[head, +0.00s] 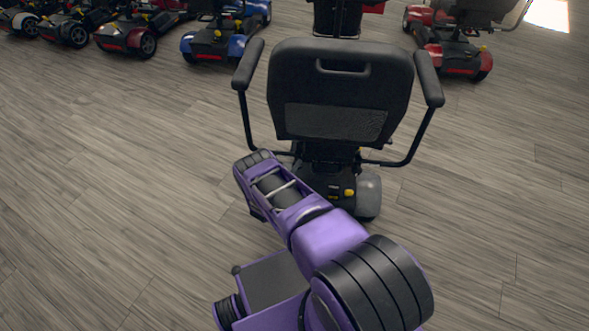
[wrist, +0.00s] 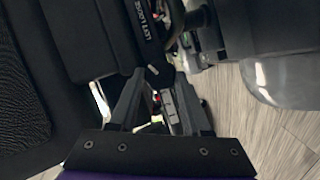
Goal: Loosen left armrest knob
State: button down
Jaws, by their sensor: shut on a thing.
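The scooter's black seat (head: 340,95) faces away from me in the head view. Its left armrest (head: 248,65) is up on a bent black tube that runs down and in under the seat. In the wrist view my gripper (wrist: 160,76) is shut on a small dark knob (wrist: 153,74), the left armrest knob, beside the black seat frame with pale lettering (wrist: 147,25). In the head view the front of my purple arm reaches under the seat's left side, and the fingertips and the knob are hidden there.
The right armrest (head: 429,78) is on the seat's other side. More scooters (head: 222,38) stand along the back. Bare wood floor (head: 110,170) lies left.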

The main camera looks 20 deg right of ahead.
jog(key=shift+c, duration=1.8)
grip_release()
jog(key=p+v, duration=0.1)
jog(key=v, duration=1.6)
jog(key=shift+s+a+p, duration=0.2)
jog(key=shift+p, duration=0.2)
